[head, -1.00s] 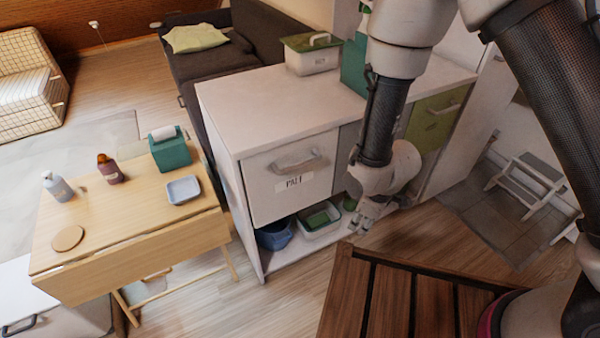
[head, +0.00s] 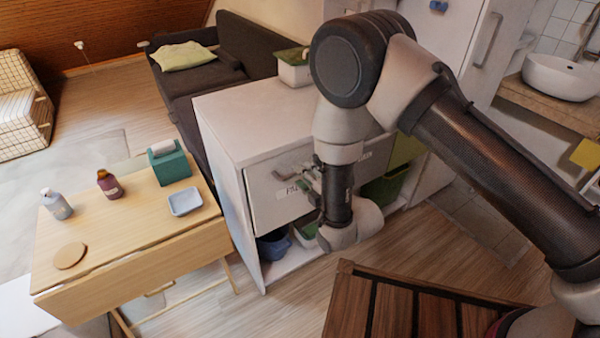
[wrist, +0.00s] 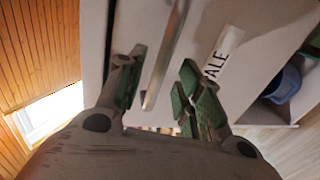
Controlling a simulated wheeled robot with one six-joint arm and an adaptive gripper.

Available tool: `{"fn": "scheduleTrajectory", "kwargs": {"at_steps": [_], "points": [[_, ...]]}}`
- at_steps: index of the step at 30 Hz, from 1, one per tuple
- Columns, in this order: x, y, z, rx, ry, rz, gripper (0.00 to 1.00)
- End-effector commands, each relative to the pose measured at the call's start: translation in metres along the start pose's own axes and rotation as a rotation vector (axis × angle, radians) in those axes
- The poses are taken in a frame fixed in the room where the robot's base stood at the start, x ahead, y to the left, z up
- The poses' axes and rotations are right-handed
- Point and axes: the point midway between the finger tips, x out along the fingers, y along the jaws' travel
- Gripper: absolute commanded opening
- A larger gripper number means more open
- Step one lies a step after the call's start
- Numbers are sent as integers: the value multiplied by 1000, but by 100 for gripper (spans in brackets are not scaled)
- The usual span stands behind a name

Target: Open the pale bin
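The pale bin front (head: 262,208) is a whitish panel in the cabinet, flush with it as far as I can see. It carries a label reading PALE (wrist: 222,52) and a grey bar handle (head: 285,172). In the wrist view the handle (wrist: 163,55) runs between the two fingers of my gripper (wrist: 160,92). The fingers are spread, with a gap on each side of the bar. In the head view my gripper (head: 308,184) is at the handle, and my arm hides the right part of the front.
A blue bowl (head: 273,244) stands on the open shelf below. A green bin (head: 386,187) is at the right. A wooden table (head: 118,222) with bottles, a tissue box and a tray stands left. A slatted wooden surface (head: 395,308) is in front.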

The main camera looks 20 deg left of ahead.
Motion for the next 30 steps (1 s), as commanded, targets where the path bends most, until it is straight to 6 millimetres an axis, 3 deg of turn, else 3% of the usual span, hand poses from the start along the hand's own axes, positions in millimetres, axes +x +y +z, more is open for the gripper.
{"fn": "scheduleTrajectory", "kwargs": {"at_steps": [6, 16, 22, 30], "points": [[27, 0, 1, 2, -1, 0, 35], [32, 0, 0, 2, -1, -2, 35], [31, 0, 0, 2, -1, -2, 0], [31, 0, 0, 2, 0, -3, 0]]}}
